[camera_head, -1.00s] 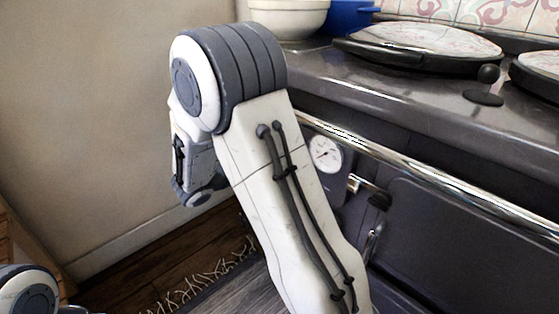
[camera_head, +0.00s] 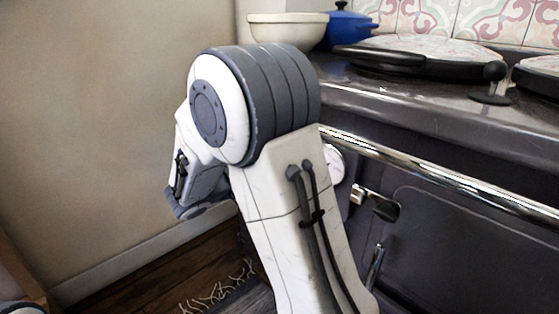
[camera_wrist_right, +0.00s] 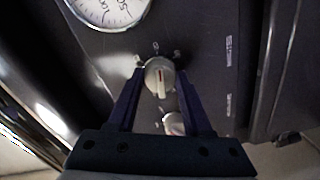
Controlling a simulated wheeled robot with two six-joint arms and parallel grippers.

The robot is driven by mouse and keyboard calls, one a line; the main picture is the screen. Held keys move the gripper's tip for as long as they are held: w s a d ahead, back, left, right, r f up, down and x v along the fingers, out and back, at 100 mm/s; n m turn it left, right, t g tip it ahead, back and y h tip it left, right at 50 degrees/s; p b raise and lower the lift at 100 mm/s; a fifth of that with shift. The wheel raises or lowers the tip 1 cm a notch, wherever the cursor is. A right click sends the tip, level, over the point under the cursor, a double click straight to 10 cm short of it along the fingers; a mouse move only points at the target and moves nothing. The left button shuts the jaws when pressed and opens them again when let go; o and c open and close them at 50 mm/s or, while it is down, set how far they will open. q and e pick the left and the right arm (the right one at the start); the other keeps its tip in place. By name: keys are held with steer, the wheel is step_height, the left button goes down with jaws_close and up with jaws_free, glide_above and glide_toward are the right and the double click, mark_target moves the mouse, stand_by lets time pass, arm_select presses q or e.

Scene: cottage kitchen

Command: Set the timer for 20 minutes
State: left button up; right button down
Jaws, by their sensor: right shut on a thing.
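My right gripper (camera_wrist_right: 160,74) is shut on this knob, with one dark finger on each side. A small mark reading 0 shows above the knob. The other scale marks are too small to read. A second pale knob (camera_wrist_right: 174,123) shows between the fingers, nearer the palm. In the head view my right arm hides the right gripper and the knobs. My left gripper is not in view.
A white dial gauge (camera_wrist_right: 112,8) is beside the knob; my arm partly covers it in the head view (camera_head: 335,163). A chrome rail (camera_head: 440,178) runs along the stove front. A cream bowl (camera_head: 287,30), blue pot (camera_head: 350,28) and round hob lid (camera_head: 415,55) stand on top.

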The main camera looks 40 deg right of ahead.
steer(key=shift+c, duration=1.6)
jaws_free()
steer(key=s+a+p, duration=0.1)
steer(key=a+p, duration=0.1)
steer(key=a, duration=0.8)
steer(key=shift+a+r+p, duration=0.25)
steer(key=shift+p, duration=0.15)
